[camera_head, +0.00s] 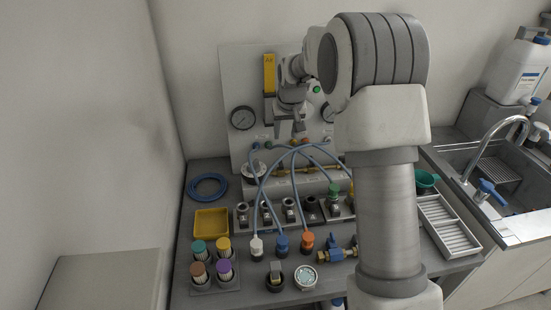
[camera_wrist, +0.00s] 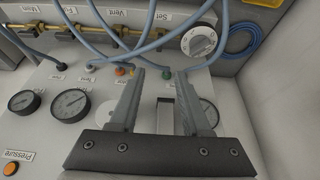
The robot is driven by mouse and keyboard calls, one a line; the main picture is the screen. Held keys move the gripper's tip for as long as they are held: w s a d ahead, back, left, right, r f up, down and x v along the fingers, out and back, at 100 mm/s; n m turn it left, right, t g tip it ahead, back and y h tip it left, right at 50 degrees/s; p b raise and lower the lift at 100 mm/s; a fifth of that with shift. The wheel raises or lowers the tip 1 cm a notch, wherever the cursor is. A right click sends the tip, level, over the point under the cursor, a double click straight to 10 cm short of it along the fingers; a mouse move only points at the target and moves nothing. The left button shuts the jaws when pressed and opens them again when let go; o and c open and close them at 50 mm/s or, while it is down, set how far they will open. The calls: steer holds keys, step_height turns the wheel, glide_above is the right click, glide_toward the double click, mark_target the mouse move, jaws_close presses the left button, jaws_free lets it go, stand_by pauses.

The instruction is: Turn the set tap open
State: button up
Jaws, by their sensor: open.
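The Set label (camera_wrist: 165,17) is on the panel near the top of the wrist view, which shows the panel upside down. In the head view my gripper (camera_head: 298,132) is in front of the panel, above the brass pipe.
Blue hoses (camera_head: 277,160) arch across the brass pipe below my gripper. Gauges (camera_head: 242,118) flank the panel. On the bench stand a yellow tray (camera_head: 211,223), capped jars (camera_head: 224,270) and a blue-handled valve (camera_head: 336,254). A sink (camera_head: 497,165) is at the right, a wall at the left.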

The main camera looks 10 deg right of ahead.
mark_target(281, 163)
steer(key=p+x, duration=0.1)
steer(key=x, duration=1.6)
jaws_close()
